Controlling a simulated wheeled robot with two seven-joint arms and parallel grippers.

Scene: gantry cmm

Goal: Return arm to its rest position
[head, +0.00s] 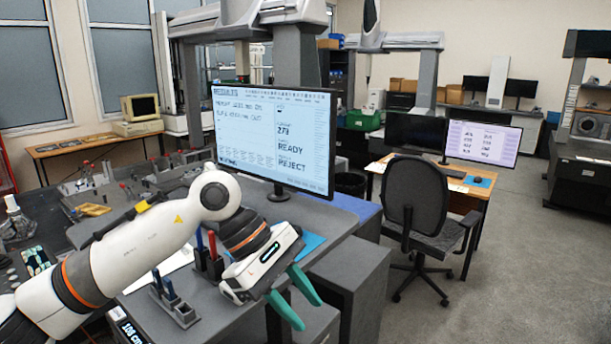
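My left arm (140,245) comes in from the lower left and reaches over the grey bench. Its white forearm has orange bands. My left gripper (296,299) has two green fingers that point down and to the right. The fingers are apart with nothing between them. The gripper hangs in front of the bench's right part, near its front edge. My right arm and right gripper are not in view.
A results monitor (275,140) stands on the bench just behind my wrist. A pen holder (209,260) and a small dark rack (174,303) sit close under the arm. An office chair (416,205) and open floor (520,270) lie to the right.

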